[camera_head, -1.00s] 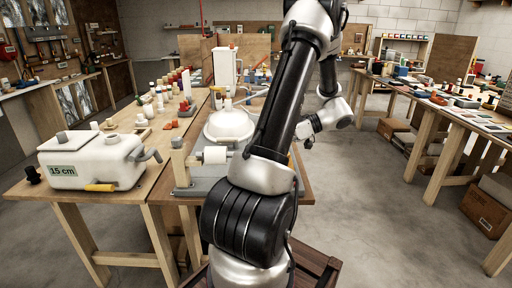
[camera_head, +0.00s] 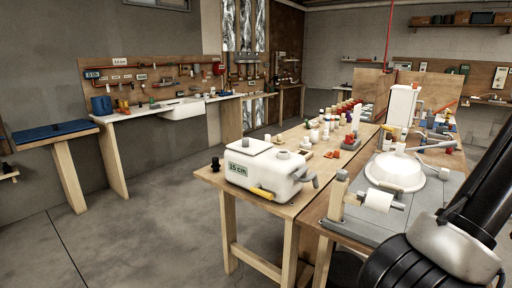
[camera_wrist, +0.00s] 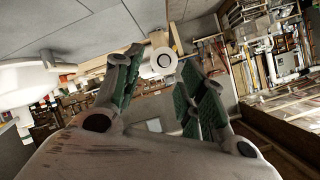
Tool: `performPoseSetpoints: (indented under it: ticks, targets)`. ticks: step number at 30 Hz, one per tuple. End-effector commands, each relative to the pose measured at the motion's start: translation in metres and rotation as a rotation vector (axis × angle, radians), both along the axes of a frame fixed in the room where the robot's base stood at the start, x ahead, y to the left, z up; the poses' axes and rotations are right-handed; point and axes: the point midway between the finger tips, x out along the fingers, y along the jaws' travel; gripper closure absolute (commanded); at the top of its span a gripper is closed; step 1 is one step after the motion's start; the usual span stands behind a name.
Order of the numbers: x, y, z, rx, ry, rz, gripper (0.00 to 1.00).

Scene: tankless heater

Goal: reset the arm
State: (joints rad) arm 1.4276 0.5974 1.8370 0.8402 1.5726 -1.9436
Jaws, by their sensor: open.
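My gripper (camera_wrist: 160,85) shows in the wrist view with its two green-padded fingers spread apart. I see nothing held between them. A white roll end (camera_wrist: 160,62) shows beyond the fingertips, and a white rounded basin (camera_wrist: 25,85) shows at the left of that view. In the head view only my lower arm shows at the right edge. My gripper is outside that view.
A wooden table (camera_head: 290,134) carries a white tank marked 15 cm (camera_head: 265,170) and several small bottles. A white bowl (camera_head: 395,170) and a white roll (camera_head: 377,200) are on the grey-topped bench beside my arm. The floor at left (camera_head: 130,230) is clear.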

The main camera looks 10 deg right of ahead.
Motion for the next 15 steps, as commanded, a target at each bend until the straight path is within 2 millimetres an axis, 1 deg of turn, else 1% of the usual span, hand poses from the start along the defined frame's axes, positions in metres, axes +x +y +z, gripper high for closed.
performPoseSetpoints:
  ticks: [1,3,5,6,8,9,10,12,15]
  targets:
    - [-0.009,0.006,-0.012,0.083,0.126,-0.050,0.59]
    - [-0.026,0.017,-0.027,0.205,0.345,-0.144,0.59]
    - [-0.039,0.028,-0.029,0.269,0.530,-0.226,0.59]
    - [-0.044,0.038,-0.027,0.292,0.651,-0.274,0.59]
    - [-0.046,0.054,-0.020,0.289,0.823,-0.343,0.59]
    - [-0.046,0.065,-0.013,0.266,0.929,-0.391,0.59]
    - [-0.044,0.074,-0.007,0.236,0.997,-0.427,0.59]
    - [-0.040,0.093,0.007,0.151,1.112,-0.506,0.59]
    - [-0.032,0.118,0.029,0.003,1.179,-0.599,0.59]
